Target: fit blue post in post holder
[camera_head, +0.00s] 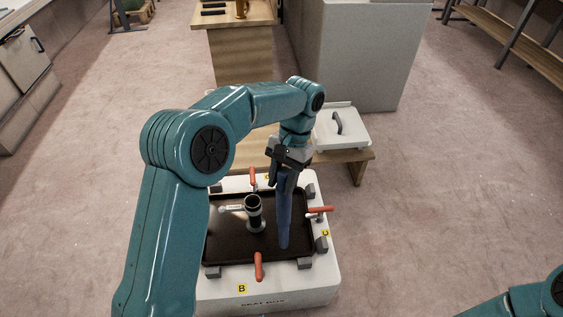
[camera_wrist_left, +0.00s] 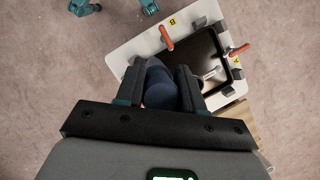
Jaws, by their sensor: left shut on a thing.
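The blue post (camera_head: 284,215) hangs upright in my left gripper (camera_head: 286,172), over the right part of the dark tray in the head view. It also shows in the left wrist view (camera_wrist_left: 160,86), between the two fingers. The post holder (camera_head: 254,215) is a black upright tube with an open top and a silver side handle, standing in the tray to the left of the post. The post is apart from the holder. Whether the post's lower end touches the tray I cannot tell. My right gripper is not in view; only part of my right arm shows at the lower right.
The dark tray (camera_head: 225,254) sits in a white box (camera_head: 318,279) with several red-handled clamps around it, such as the front one (camera_head: 259,266). A low wooden bench with a white lidded case (camera_head: 342,134) stands behind.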

